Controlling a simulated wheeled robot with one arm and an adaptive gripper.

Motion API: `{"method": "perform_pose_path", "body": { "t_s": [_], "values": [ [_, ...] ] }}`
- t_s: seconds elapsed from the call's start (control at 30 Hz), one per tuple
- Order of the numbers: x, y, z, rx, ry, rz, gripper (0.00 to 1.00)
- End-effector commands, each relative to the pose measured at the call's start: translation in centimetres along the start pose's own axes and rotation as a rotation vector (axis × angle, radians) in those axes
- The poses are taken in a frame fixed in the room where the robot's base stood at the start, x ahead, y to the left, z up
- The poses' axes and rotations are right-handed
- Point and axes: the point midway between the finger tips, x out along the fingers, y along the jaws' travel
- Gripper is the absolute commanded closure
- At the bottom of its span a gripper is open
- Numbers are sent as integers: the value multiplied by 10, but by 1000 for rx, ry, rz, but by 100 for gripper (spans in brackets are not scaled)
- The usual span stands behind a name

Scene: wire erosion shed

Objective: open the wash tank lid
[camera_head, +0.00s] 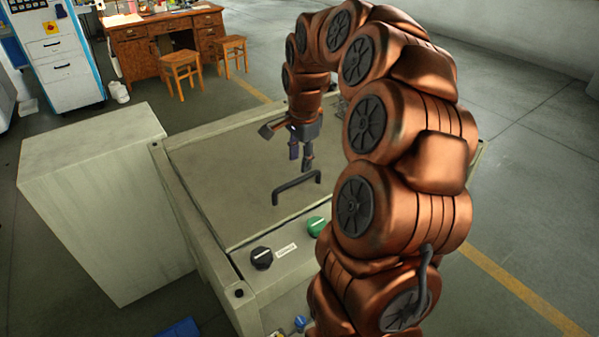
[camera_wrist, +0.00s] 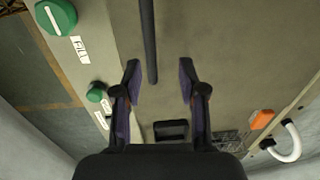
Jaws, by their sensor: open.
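The wash tank lid (camera_head: 225,180) is a flat grey-olive panel on top of the tank, lying closed. A black bar handle (camera_head: 296,186) stands up near its front edge. My gripper (camera_head: 301,160) is open and empty above the lid, just behind and above the handle in the head view. In the wrist view the lid (camera_wrist: 225,45) fills much of the picture. The handle (camera_wrist: 149,45) runs down from the top edge, its end lying between the two open fingertips (camera_wrist: 160,78) in the picture. I cannot tell how far below the fingers it is.
The front panel carries a black knob (camera_head: 261,257) and a green knob (camera_head: 316,226). A pale cabinet (camera_head: 95,200) stands against the tank's left. A desk (camera_head: 160,42) with two stools is far behind. An orange part (camera_wrist: 262,119) and white pipe (camera_wrist: 290,146) show in the wrist view.

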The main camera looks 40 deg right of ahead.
Motion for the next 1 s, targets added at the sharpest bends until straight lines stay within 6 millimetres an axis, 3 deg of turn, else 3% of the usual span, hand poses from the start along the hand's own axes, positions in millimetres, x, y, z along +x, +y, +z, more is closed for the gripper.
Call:
{"method": "perform_pose_path", "body": {
  "t_s": [0.4, 1.0],
  "values": [
    [32, 12, 0, 2, -2, -74, 59],
    [35, 13, -1, 2, 0, -86, 59]
  ]
}}
